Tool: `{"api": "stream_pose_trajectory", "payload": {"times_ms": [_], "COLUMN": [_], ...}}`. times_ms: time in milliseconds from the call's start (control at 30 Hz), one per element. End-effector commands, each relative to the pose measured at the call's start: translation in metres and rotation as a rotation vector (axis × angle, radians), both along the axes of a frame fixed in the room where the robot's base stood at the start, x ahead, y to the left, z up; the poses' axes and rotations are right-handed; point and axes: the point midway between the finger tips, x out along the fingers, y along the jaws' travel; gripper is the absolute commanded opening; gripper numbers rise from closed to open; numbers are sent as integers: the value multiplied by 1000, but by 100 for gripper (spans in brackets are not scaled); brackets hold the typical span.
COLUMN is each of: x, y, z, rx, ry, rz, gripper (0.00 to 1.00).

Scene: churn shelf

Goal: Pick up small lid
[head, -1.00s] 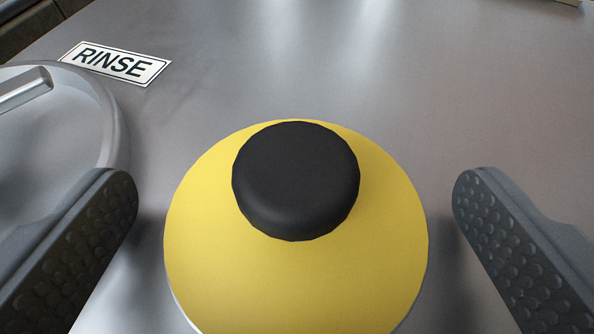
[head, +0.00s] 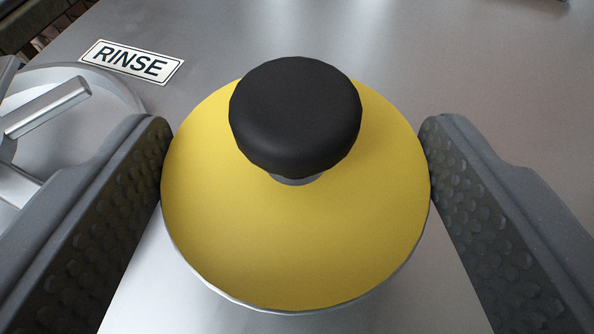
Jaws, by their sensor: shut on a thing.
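The small lid (head: 300,240) is a round yellow disc with a thin pale rim and a black knob (head: 296,115) on a short grey stem. It fills the middle of the head view. My gripper (head: 297,175) has one dark, dimpled finger on each side of the lid. Both fingers touch the lid's edge at left and right, so the gripper is shut on the lid across its width. The lid's underside is hidden, and I cannot tell whether it is clear of the surface.
A grey metal surface (head: 400,50) spreads around the lid and is bare behind and to the right. A white RINSE label (head: 131,62) lies at the upper left. A round metal fitting with bars (head: 48,107) stands at the left, close to my left finger.

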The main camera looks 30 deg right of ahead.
Motion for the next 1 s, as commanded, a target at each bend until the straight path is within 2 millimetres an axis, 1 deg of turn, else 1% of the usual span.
{"api": "stream_pose_trajectory", "payload": {"times_ms": [33,167,367,600,800,1000], "x": [0,-14,-44,-95,-131,-145], "y": [-1,1,4,11,15,17], "z": [9,7,12,16,19,18], "rx": [-1,-1,-1,0,0,-4], "ry": [-2,1,-3,0,0,-5], "rz": [-1,-1,-1,-1,0,1], "gripper": [46,46,46,46,46,46]}}
